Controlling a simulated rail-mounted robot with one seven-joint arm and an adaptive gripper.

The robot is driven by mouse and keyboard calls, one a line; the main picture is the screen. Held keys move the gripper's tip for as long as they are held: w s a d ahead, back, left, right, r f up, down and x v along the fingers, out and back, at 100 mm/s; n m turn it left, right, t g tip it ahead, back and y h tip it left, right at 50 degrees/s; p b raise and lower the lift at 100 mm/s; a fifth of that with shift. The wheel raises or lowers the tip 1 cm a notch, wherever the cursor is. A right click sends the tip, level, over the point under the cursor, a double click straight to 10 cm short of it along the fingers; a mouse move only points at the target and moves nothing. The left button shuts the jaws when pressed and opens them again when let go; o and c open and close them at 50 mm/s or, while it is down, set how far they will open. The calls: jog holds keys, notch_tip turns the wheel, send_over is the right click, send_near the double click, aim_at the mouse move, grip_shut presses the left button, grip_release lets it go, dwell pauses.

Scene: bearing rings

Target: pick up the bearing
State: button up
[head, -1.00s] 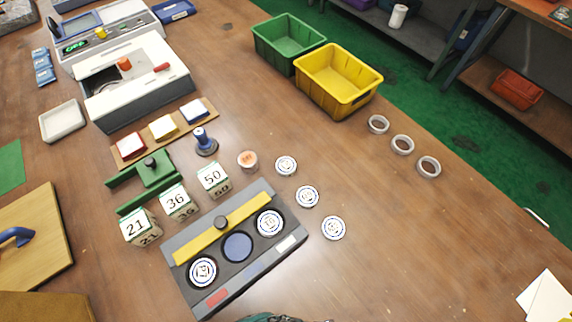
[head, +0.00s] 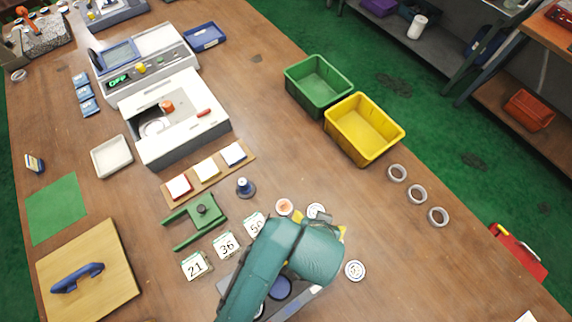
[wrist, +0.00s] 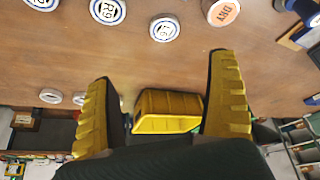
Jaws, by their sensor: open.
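Several white discs with blue rings and printed marks lie flat on the wooden table. In the head view one disc (head: 316,210) is partly behind my arm and another (head: 355,270) lies clear at its right. The wrist view shows discs marked R9 (wrist: 108,10) and 16 (wrist: 164,28) near the top edge. I cannot tell which is the bearing. My gripper (wrist: 160,68), with yellow fingers, is open and empty above the table. Its tips are mostly hidden in the head view.
A grey fixture (head: 318,290) is largely covered by my arm. Green (head: 318,103) and yellow (head: 345,141) bins stand behind.

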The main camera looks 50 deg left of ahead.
jog(key=b, duration=0.3)
send_over(315, 213)
jog(key=s+d, duration=0.2)
jog(key=f, duration=1)
jog(key=shift+s+d+f, duration=0.15)
jog(key=shift+s+f, duration=0.05)
jog(key=shift+f, duration=0.05)
jog(key=b+x, duration=0.1)
jog(key=x, duration=0.2)
jog(key=a+b+x, duration=0.1)
jog(key=x, duration=0.1)
jog(key=shift+w+a+f, duration=0.1)
jog(key=shift+w+f, duration=0.05)
jog(key=shift+w, duration=0.2)
jog(key=c, duration=1.4)
